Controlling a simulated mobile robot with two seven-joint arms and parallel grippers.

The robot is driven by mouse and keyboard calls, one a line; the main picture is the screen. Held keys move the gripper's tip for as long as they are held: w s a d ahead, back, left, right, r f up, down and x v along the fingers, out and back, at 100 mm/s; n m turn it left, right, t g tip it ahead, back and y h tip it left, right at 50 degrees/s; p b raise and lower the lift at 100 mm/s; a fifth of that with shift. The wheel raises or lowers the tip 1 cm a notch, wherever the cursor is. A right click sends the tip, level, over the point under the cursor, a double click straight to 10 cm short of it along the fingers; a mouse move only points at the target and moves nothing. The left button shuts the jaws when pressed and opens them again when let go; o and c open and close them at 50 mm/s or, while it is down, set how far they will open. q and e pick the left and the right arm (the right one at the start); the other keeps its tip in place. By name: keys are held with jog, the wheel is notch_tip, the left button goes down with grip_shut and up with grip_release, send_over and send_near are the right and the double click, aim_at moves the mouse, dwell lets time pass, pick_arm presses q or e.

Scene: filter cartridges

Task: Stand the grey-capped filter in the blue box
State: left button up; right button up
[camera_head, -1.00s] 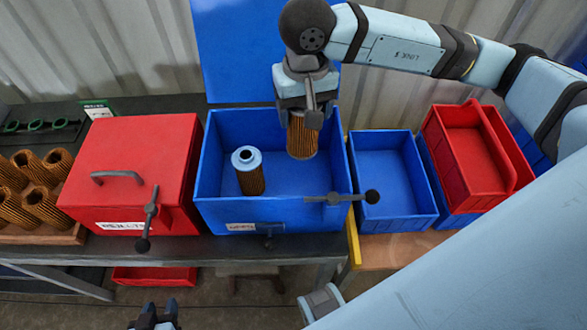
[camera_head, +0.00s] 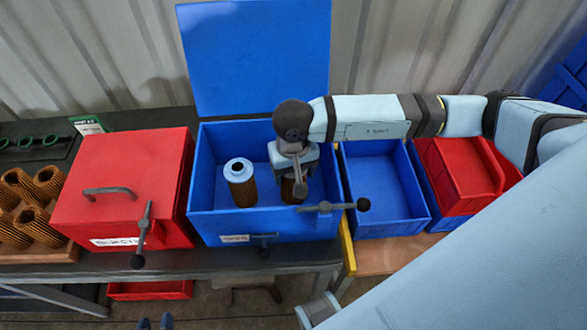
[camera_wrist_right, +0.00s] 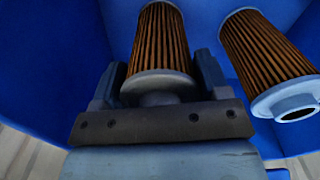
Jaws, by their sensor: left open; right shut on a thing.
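The blue box (camera_head: 215,226) stands open on the bench with its lid (camera_head: 255,60) raised behind. My right gripper (camera_head: 294,178) is down inside its right half, shut on the brown pleated filter (camera_head: 289,194). The right wrist view shows this filter's grey cap (camera_wrist_right: 158,86) between the fingers, the body pointing away. From the head, the gripper hides most of it, and I cannot tell whether its base touches the box floor. A second filter with a pale blue cap (camera_head: 239,170) stands upright to its left, apart from it. My left gripper (camera_head: 155,323) is open at the bottom edge, only its fingertips showing.
A closed red box (camera_head: 120,195) stands to the left, with several bare filters (camera_head: 35,195) beyond it. An empty blue bin (camera_head: 383,190) and a red bin (camera_head: 460,175) stand to the right. A latch handle (camera_head: 335,206) crosses the blue box's front right edge.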

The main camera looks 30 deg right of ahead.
jog(key=shift+f+b, duration=0.15)
jog(key=shift+b, duration=0.15)
jog(key=o, duration=1)
jog(key=shift+c, duration=0.2)
